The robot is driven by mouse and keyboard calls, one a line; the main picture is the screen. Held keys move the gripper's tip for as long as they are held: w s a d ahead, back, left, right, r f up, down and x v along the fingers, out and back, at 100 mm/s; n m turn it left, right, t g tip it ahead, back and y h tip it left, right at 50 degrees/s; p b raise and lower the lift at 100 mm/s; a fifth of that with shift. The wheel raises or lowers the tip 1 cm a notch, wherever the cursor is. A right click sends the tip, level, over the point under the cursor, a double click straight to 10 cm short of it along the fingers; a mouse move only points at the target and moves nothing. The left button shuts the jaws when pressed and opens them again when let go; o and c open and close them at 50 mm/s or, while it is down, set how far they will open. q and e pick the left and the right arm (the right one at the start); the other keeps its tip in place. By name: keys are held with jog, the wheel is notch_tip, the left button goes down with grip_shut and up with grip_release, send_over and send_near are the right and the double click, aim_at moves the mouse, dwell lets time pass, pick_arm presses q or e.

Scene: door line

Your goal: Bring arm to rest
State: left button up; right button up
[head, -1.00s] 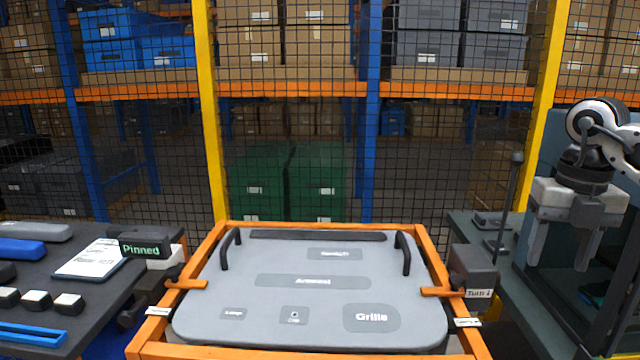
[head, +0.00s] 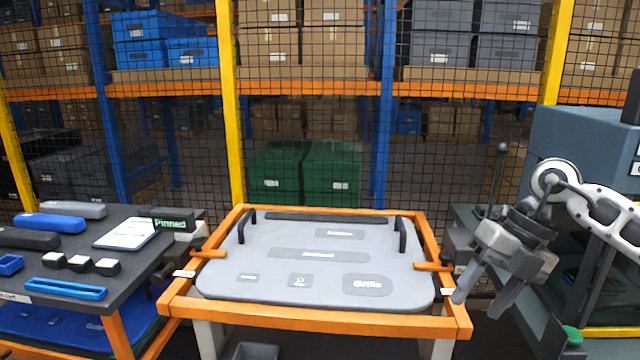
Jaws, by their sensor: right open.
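My right gripper (head: 476,308) comes in from the right on its white and grey arm. It is open and empty, tilted with its fingers pointing down and left. It hangs in front of the right end of the orange-framed table (head: 320,322), apart from anything as far as I can tell. A grey door panel (head: 315,283) with two black handles and printed labels lies flat in that orange frame. My left gripper is out of view.
A dark bench (head: 60,262) on the left carries blue and grey parts, a white tablet (head: 125,233) and a "Pinned" sign (head: 172,223). A teal machine (head: 585,150) stands at the right. Wire mesh fencing and racks close off the back.

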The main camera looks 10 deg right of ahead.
jog(key=a+f+m+t+y, duration=0.25)
jog(key=a+y, duration=0.45)
jog(key=a, duration=0.5)
jog(key=a+f+m+t+y, duration=0.25)
jog(key=a+y, duration=0.35)
jog(key=a, duration=0.5)
notch_tip(320, 180, down, 11)
jog(key=d+m+t+h, duration=0.3)
jog(key=m+t+h, duration=0.75)
jog(key=m, duration=0.75)
jog(key=s+f+m+g+h, duration=0.4)
jog(key=s+f+m+g, duration=0.2)
jog(key=s+f, duration=0.6)
notch_tip(320, 180, down, 3)
jog(key=shift+s+d+f+m+h, duration=0.1)
jog(key=shift+s+d+m+h, duration=0.2)
jog(key=shift+m, duration=0.3)
